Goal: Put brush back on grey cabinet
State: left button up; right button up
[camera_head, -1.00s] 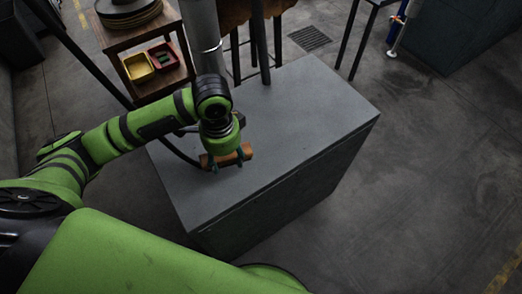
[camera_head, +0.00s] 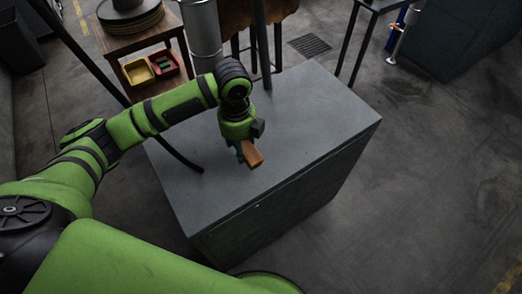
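The brush (camera_head: 253,155) shows as a small orange-brown block at the fingers of my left gripper (camera_head: 246,152). The gripper points down and appears shut on the brush; the fingers are small and partly hidden by the wrist. The brush is over the top of the grey cabinet (camera_head: 310,115), near its middle. I cannot tell whether it touches the surface. My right gripper is not in view.
A wooden shelf (camera_head: 110,40) with yellow (camera_head: 138,71) and red (camera_head: 163,64) bins is behind left. The cabinet's right side is clear.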

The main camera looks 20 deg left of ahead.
pick_arm(q)
jog(key=w+d+f, duration=0.3)
jog(key=shift+w+d, duration=0.25)
jog(key=shift+d, duration=0.05)
jog(key=shift+w+d+f, duration=0.25)
jog(key=shift+w, duration=0.05)
notch_tip(320, 180, down, 3)
jog(key=shift+f+p, duration=0.15)
jog(key=shift+p, duration=0.55)
jog(key=shift+f, duration=0.35)
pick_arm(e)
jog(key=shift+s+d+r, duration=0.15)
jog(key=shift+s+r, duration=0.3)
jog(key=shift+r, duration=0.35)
pick_arm(q)
jog(key=shift+f, duration=0.15)
jog(key=o, duration=1)
notch_tip(320, 180, up, 12)
jog(key=b, duration=0.1)
jog(key=shift+r, duration=0.2)
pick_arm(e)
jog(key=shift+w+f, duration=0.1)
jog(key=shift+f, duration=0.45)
